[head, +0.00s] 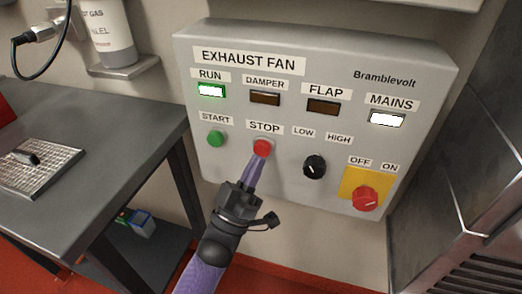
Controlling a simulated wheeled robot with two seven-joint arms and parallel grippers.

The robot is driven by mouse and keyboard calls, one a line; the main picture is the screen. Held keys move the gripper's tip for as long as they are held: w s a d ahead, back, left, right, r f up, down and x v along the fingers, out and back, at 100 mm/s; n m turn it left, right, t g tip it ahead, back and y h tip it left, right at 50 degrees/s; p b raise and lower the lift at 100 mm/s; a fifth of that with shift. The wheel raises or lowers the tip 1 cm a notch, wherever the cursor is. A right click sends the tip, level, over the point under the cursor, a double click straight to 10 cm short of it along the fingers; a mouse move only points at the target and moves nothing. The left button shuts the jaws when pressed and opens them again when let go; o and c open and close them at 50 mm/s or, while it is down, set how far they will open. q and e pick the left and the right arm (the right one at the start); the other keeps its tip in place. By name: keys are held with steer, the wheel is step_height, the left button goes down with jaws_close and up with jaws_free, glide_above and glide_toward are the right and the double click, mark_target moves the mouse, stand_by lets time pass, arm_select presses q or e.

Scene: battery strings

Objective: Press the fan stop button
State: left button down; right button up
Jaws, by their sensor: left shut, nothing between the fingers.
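The red stop button (262,148) sits under the STOP label on the grey exhaust fan panel (330,220). My left gripper (257,162) is shut and empty, its fingertips at the lower edge of the red button. I cannot tell whether they touch it or how far the button is pushed in. The green start button (216,139) is to the left. The RUN lamp (211,90) is lit with a green rim. My right gripper is not in view.
The panel also carries a black low/high knob (315,167), a red off/on switch (365,199) on yellow, and a lit MAINS lamp (387,119). The DAMPER (265,98) and FLAP (323,107) lamps are dark. A grey table (110,150) stands left, a metal cabinet (470,150) right.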

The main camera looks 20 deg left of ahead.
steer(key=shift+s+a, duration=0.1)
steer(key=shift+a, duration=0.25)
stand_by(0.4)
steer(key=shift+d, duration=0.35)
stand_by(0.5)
arm_select(q)
steer(key=shift+w, duration=0.1)
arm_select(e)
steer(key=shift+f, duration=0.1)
arm_select(q)
steer(key=shift+w, duration=0.3)
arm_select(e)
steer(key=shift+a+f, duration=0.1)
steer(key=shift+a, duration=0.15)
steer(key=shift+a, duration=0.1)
